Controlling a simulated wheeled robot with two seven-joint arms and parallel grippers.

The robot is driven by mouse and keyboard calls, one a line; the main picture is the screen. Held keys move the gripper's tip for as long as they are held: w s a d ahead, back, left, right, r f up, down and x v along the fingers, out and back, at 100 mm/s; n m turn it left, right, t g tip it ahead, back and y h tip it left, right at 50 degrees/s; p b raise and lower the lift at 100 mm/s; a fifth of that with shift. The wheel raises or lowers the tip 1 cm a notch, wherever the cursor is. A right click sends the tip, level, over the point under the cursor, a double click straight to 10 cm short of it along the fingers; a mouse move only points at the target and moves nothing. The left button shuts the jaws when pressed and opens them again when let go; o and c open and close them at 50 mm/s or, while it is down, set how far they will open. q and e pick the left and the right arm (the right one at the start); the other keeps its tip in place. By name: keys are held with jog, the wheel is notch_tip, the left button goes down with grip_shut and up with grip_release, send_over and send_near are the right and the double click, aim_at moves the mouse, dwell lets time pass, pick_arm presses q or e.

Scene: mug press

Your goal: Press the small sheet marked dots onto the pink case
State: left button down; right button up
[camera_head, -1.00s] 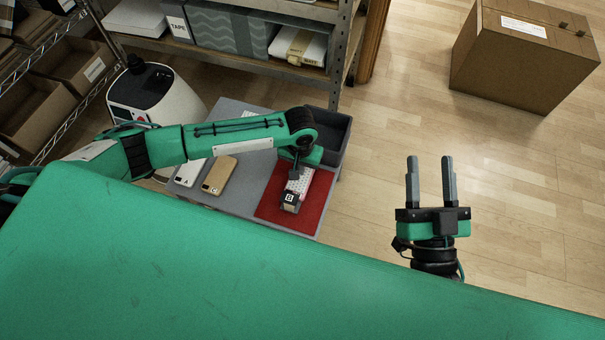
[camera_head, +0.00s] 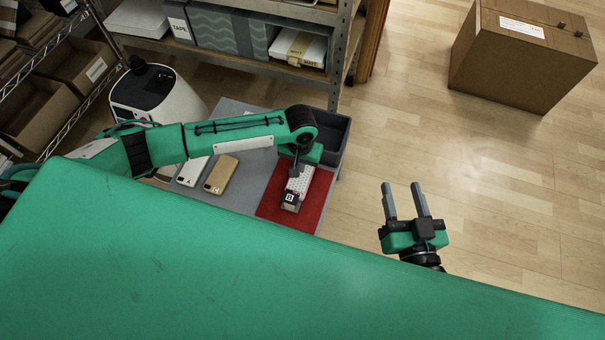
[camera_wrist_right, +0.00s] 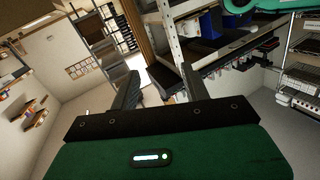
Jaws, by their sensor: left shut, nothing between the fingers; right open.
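The pink case (camera_head: 300,181) lies on a red mat (camera_head: 320,196), with a dotted pattern over its pale pink surface. I cannot tell the sheet's edges from the case at this size. A small dark block with a white letter label (camera_head: 290,199) is at the case's near end. My left gripper (camera_head: 296,168) is shut and empty, pointing down at the far part of the case; whether its tips touch is unclear. My right gripper (camera_head: 402,185) is open and empty, over the floor right of the table. Its fingers also show in the right wrist view (camera_wrist_right: 160,82).
A white phone case (camera_head: 191,171) and a tan one (camera_head: 221,174) lie on the grey table (camera_head: 235,108), left of the mat. A dark bin (camera_head: 334,135) stands at its far right. Shelving (camera_head: 345,50) stands behind. A cardboard box (camera_head: 522,60) is on the otherwise open floor.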

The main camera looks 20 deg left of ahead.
pick_arm(q)
jog(key=shift+r+p, duration=0.65)
jog(key=shift+p, duration=0.1)
pick_arm(e)
jog(key=s+f+g, duration=0.3)
jog(key=f+g, duration=0.1)
jog(key=f, duration=0.1)
jog(key=shift+s+a+f+h, duration=0.25)
jog(key=shift+a+f+h, duration=0.05)
jog(key=shift+a+f, duration=0.05)
